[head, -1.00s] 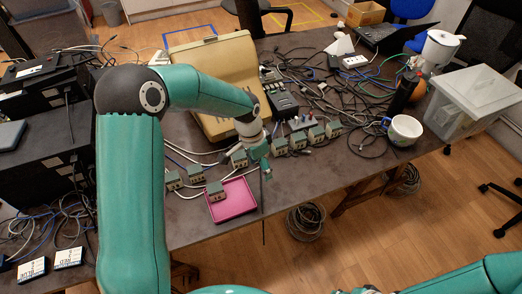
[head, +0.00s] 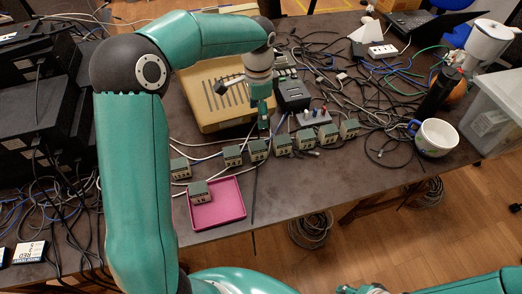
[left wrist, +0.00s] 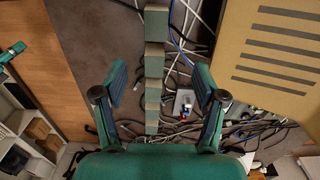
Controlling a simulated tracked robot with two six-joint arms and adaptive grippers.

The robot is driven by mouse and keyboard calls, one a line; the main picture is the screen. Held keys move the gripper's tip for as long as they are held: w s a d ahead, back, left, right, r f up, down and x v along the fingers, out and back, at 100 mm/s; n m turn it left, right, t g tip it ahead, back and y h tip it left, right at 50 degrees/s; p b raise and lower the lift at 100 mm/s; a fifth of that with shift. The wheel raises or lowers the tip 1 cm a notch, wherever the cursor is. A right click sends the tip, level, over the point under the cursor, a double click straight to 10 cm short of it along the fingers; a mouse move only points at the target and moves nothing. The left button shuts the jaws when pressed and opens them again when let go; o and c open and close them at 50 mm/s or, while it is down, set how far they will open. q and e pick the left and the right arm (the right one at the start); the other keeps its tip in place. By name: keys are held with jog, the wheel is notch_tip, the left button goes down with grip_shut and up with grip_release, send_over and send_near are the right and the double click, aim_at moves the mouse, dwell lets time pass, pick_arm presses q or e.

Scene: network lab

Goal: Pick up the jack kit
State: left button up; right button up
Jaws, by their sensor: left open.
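A small dark grey block with coloured plugs on top (head: 313,115), which looks like the jack kit, stands on the table behind a row of small grey-green boxes (head: 281,146). It also shows in the left wrist view (left wrist: 185,104), right of the row and near the right finger. My left gripper (head: 264,122) is above the table, left of the block and apart from it. In the left wrist view its fingers (left wrist: 160,82) are spread and empty, with the row of boxes below between them. Part of my right arm shows at the bottom right; its gripper does not.
A magenta tray (head: 233,212) holds one small box. A beige slotted case (head: 215,105) stands behind my left gripper, with a black device (head: 293,95) beside it. Loose cables lie around the block. A white mug (head: 436,137) stands at the right. Bare table shows in front of the row.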

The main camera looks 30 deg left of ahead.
aim_at(257, 145)
pick_arm(q)
jog(key=f, duration=1)
jog(key=shift+s+f+p, duration=0.2)
jog(key=shift+p, duration=0.1)
jog(key=f, duration=0.2)
jog(key=f+p, duration=0.1)
jog(key=f, duration=0.1)
jog(key=shift+s, duration=0.35)
jog(key=shift+f, duration=0.6)
jog(key=shift+w, duration=0.1)
jog(key=c, duration=1.3)
jog(key=shift+r, duration=0.15)
